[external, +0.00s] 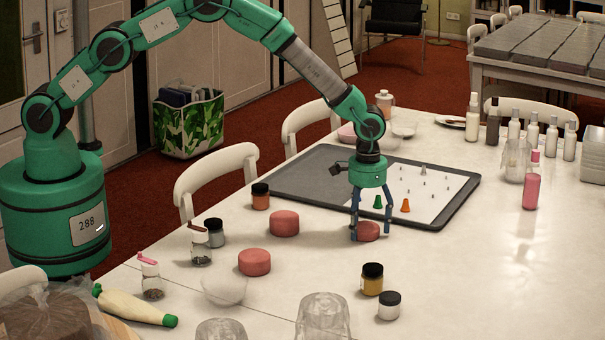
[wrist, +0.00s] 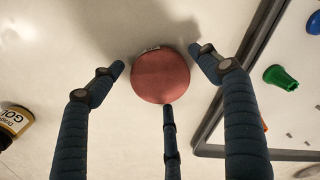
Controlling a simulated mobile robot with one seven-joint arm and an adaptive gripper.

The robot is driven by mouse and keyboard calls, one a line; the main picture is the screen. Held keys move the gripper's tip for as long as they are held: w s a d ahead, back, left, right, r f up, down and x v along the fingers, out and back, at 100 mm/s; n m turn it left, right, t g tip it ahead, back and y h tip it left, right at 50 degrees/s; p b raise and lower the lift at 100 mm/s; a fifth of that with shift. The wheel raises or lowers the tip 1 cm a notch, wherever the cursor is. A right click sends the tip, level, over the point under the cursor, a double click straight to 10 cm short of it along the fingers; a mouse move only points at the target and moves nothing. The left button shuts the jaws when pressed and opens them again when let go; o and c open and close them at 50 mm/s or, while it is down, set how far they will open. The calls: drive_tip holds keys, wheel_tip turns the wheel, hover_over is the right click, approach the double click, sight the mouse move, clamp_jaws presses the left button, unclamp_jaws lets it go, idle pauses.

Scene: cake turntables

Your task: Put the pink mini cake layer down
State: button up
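A round pink mini cake layer (external: 368,231) rests, as far as I can tell, on the white table just in front of the dark tray. My gripper (external: 370,236) points down over it, with fingers on either side. In the wrist view, the pink layer (wrist: 160,78) lies between the spread fingers of my gripper (wrist: 157,60). A gap shows at the left finger. The right fingertip and the lower middle finger are close to its edge; contact is unclear. Two similar pink layers lie to the left, one farther back (external: 284,223) and one nearer (external: 254,262).
The dark tray (external: 290,176) holds a white sheet with small cones, including a green one (external: 378,202) and an orange one (external: 405,205). A yellow jar (external: 372,279) and a dark-lidded white jar (external: 389,306) stand in front. The table at right front is clear.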

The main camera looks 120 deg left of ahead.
sight(365, 227)
drive_tip(key=shift+r, duration=0.1)
wheel_tip(365, 227, up, 12)
drive_tip(key=p, duration=0.2)
idle(0.8)
drive_tip(key=shift+r, duration=0.1)
idle(0.6)
